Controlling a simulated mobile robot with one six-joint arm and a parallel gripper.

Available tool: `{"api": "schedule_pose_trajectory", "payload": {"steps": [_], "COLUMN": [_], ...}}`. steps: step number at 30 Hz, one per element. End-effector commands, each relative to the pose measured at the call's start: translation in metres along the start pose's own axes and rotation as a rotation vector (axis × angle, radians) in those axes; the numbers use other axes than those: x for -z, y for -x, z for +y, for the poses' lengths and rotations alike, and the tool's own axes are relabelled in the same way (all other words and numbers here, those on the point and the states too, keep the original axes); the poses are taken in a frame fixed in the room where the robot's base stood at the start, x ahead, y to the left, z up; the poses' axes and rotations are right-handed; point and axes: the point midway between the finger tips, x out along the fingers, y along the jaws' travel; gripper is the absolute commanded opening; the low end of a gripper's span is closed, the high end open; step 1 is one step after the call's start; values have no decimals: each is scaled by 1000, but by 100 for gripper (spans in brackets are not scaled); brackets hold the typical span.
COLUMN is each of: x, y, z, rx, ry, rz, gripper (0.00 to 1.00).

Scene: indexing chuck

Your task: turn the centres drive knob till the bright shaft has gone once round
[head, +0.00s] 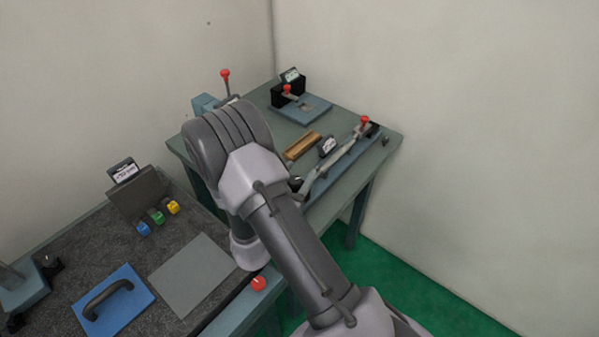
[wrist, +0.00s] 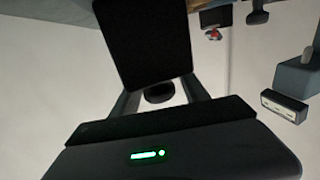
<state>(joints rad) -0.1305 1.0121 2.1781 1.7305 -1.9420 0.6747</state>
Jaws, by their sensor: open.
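A long bright shaft (head: 340,165) lies along a narrow blue bed on the far bench, with a small labelled sign (head: 327,146) beside it. A red knob (head: 365,120) stands at its far right end; I cannot read the sign, so I cannot tell for certain that this is the centres drive knob. The near end of the shaft is partly behind my arm. My gripper (wrist: 160,92) shows in the wrist view, open, with nothing visibly held. A large dark rectangular panel (wrist: 143,42) fills the space beyond it. In the head view my arm hides the gripper.
Other red-knobbed levers (head: 225,74) and a black box on a blue plate (head: 305,106) share the far bench. The near bench has a blue plate with a handle (head: 112,300), coloured blocks (head: 157,215) and a red knob (head: 258,284) at its edge. Green floor is clear at right.

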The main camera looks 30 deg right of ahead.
Motion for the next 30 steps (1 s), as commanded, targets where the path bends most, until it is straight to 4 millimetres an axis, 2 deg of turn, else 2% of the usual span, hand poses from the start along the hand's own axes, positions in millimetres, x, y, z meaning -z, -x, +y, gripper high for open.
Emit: {"api": "schedule_pose_trajectory", "payload": {"steps": [4, 11, 19, 30], "x": [0, 0, 0, -3], "y": [-8, -9, -8, -9], "z": [0, 0, 0, -1], "rx": [-1, 0, 0, 58], "ry": [-1, 0, 0, 1], "rz": [0, 0, 0, 1], "gripper": [53, 53, 0, 0]}}
